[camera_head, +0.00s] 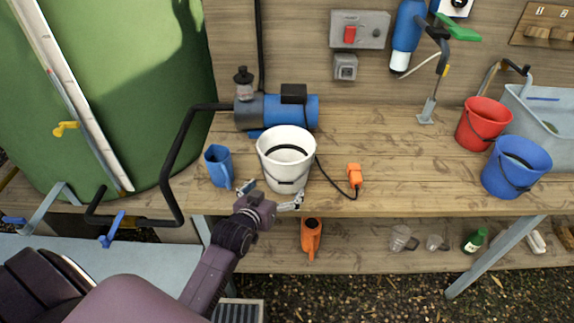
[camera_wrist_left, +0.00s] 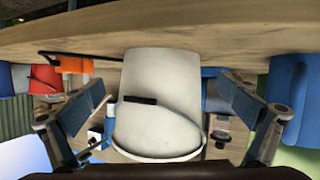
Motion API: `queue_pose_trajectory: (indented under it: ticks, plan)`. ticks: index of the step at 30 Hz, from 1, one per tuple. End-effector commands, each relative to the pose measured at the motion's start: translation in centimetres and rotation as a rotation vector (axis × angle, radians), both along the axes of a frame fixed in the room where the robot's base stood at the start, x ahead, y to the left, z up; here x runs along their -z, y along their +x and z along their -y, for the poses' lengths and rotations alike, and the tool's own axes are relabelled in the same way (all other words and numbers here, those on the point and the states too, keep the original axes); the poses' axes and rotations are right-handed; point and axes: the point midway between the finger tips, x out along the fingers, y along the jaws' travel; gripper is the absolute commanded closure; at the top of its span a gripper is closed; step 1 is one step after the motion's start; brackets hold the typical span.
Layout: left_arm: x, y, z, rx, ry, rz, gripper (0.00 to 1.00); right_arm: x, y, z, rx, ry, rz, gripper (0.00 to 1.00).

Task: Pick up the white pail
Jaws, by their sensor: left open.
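The white pail (camera_head: 284,172) stands upright near the front edge of the wooden workbench, with a dark handle hanging on its front side. My left gripper (camera_head: 271,196) is just in front of it and low, with its fingers spread. In the left wrist view, the pail (camera_wrist_left: 160,75) appears inverted and fills the middle, between the two open fingers of the gripper (camera_wrist_left: 165,98). I cannot tell whether either finger touches it. My right gripper is not in view.
A blue jug (camera_head: 219,167) stands close left of the pail, and a blue pump (camera_head: 291,109) is behind it. An orange plug (camera_head: 354,175) on a black cable lies to the right. Red (camera_head: 482,124) and blue (camera_head: 516,168) pails stand farther right. The bench middle is clear.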

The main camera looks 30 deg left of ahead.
Motion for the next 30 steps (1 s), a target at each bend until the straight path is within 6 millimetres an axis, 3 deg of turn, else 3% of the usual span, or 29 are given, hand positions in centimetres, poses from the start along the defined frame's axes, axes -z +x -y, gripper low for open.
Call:
queue_pose_trajectory:
  ticks: [18,27,30]
  plan:
    - [2.0,5.7,-0.7,0.002,0.002,-0.002,0.00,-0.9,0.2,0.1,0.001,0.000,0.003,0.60]
    - [2.2,6.0,-0.7,0.002,0.002,-0.002,0.00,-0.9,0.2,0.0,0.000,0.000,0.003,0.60]
    - [2.2,6.0,-0.7,0.002,0.001,-0.002,0.11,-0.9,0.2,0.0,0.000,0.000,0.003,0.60]
